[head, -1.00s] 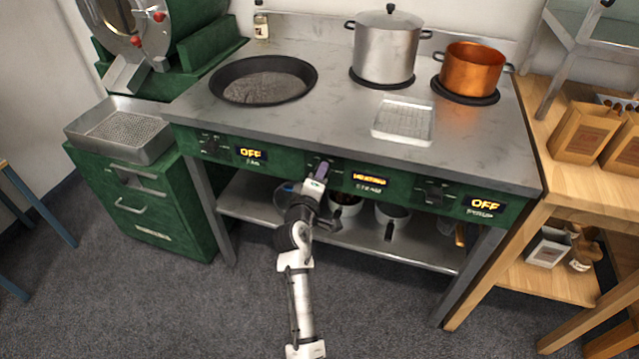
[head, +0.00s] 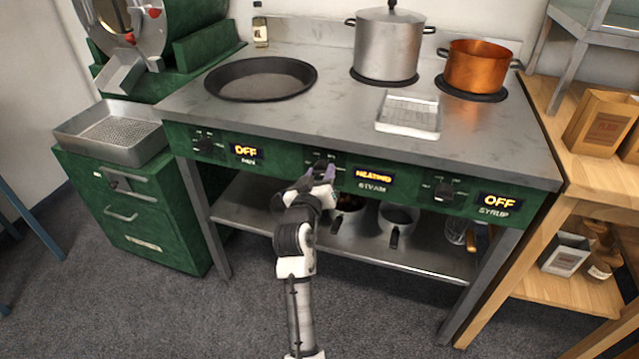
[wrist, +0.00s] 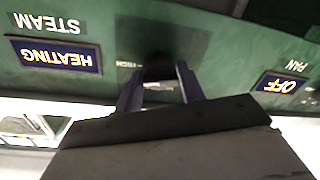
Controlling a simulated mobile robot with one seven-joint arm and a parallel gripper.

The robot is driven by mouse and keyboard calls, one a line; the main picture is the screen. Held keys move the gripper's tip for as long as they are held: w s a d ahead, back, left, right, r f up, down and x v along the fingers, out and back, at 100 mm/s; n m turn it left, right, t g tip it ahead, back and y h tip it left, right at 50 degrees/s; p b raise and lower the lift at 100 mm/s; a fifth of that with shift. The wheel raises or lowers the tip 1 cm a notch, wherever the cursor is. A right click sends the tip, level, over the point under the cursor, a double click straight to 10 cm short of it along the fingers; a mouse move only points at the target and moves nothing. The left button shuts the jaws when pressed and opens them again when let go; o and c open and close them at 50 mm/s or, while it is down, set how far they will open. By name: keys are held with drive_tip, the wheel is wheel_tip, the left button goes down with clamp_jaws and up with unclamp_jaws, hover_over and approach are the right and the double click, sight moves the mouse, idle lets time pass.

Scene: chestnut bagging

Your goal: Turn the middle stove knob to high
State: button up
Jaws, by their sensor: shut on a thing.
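The middle stove knob (head: 320,166) is a dark knob on the green front panel, left of a lit display reading HEATING (head: 374,176) above the word STEAM. My gripper (head: 322,176) is at this knob, its purple fingers on either side of it and hiding much of it. In the wrist view my gripper (wrist: 160,85) is shut around the dark knob (wrist: 158,73), and the HEATING display (wrist: 55,54) appears upside down. A printed mark, apparently HIGH, shows beside the knob there. The knob's exact pointer angle is hidden.
The left PAN knob (head: 205,145) and right SYRUP knob (head: 443,190) have displays reading OFF. A wooden table (head: 590,180) stands at right.

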drive_tip(key=shift+m+b, duration=0.9)
drive_tip(key=shift+m, duration=0.2)
drive_tip(key=shift+d, duration=0.1)
drive_tip(key=o, duration=0.9)
drive_tip(key=shift+o, duration=0.2)
